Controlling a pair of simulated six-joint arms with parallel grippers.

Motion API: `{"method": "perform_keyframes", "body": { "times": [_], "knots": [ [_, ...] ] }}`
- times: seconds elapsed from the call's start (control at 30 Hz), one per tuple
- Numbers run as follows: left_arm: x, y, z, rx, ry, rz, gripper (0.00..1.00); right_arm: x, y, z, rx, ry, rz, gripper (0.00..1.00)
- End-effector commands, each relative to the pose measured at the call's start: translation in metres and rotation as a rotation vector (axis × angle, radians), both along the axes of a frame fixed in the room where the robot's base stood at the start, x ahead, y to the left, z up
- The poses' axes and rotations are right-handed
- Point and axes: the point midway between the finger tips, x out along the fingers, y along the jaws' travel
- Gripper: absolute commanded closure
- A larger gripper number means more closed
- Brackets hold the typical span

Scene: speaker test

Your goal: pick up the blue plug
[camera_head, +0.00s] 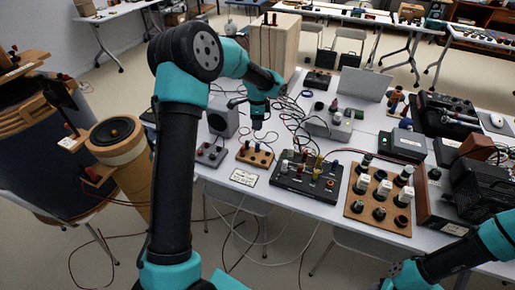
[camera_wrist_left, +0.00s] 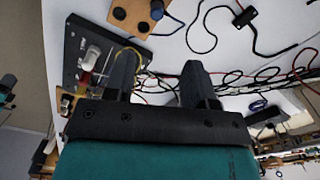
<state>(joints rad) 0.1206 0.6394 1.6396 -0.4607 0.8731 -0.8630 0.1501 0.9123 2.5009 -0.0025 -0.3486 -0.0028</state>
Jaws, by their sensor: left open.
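A small blue plug (camera_wrist_left: 157,10) shows at the top of the left wrist view, at the edge of a brown board (camera_wrist_left: 132,20) with black round knobs, and a blue cable curves away beside it. I cannot clearly tell the blue plug in the head view. My left gripper (camera_head: 258,120) hangs above the table, near a wooden board (camera_head: 255,159) with red and dark plugs. In the left wrist view, its two fingers (camera_wrist_left: 160,76) are apart with nothing held between them.
A black panel (camera_head: 308,178) with several coloured plugs and a brown board (camera_head: 380,210) with several white and black knobs stand to the right. A grey speaker (camera_head: 222,118) stands at the left. Loose cables lie on the table (camera_head: 262,203) around my left gripper.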

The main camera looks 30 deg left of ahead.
Motion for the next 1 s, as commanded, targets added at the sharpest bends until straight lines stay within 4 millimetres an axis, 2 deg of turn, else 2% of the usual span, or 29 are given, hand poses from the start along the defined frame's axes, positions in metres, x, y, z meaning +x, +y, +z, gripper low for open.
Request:
{"method": "perform_keyframes", "body": {
  "times": [0.1, 0.5, 0.63, 1.0],
  "knots": [
    [-0.001, 0.0, -0.023, 0.0, 0.004, 0.0, 0.5, 0.0, 0.0, 0.0, 0.0, 0.0, 0.0, 0.57],
    [-0.001, 0.0, -0.086, 0.0, 0.002, 0.001, 0.5, 0.0, 0.0, 0.0, 0.0, 0.0, 0.0, 0.57],
    [-0.001, 0.0, -0.094, -0.001, 0.002, 0.001, 0.5, 0.0, 0.0, 0.0, 0.0, 0.0, 0.0, 0.57],
    [-0.001, 0.0, -0.096, -0.001, 0.001, 0.001, 0.5, 0.0, 0.0, 0.0, 0.0, 0.0, 0.0, 0.57]
  ]
}}
